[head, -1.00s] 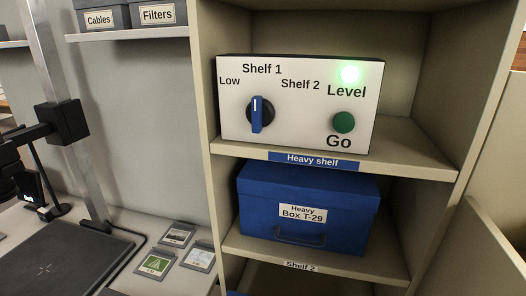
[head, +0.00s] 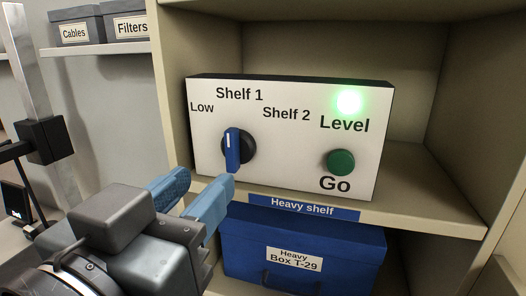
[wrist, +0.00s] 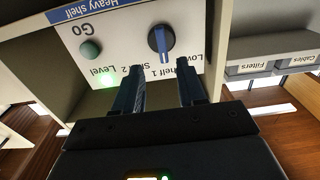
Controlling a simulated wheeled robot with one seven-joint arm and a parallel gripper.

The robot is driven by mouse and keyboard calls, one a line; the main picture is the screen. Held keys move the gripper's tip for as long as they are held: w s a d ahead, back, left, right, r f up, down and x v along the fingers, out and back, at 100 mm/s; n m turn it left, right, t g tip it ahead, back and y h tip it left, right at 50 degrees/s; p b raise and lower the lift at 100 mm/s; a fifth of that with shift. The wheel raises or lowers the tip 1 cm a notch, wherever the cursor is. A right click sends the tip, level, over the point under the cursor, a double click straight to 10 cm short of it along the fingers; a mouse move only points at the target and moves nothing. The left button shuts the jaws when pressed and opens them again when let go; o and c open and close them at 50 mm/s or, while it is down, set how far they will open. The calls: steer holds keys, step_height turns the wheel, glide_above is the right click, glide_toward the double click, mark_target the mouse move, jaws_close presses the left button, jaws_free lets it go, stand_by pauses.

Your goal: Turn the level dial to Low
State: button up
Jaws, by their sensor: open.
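The level dial (head: 233,149) is a black round knob with a blue bar handle on a white control panel (head: 290,170). Its white mark is at the top and points up toward "Shelf 1"; "Low" is printed to the upper left. My gripper (head: 210,177) is open and empty, with its two blue fingers below and in front of the dial, apart from it. In the wrist view, which is upside down, the dial (wrist: 161,42) shows beyond and between the two fingers (wrist: 160,80).
A green Go button (head: 341,162) and a lit green Level lamp (head: 349,101) are on the panel's right. The panel stands on the heavy shelf (head: 420,205), above a blue box (head: 300,245). Cabinet side walls flank it. Grey boxes (head: 75,30) sit on a shelf at left.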

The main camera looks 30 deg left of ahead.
mark_target(229, 149)
steer(key=x, duration=0.2)
steer(key=p+x, duration=0.1)
steer(key=x, duration=0.4)
steer(key=shift+w+a+r, duration=0.2)
steer(key=shift+w+r, duration=0.1)
jaws_close()
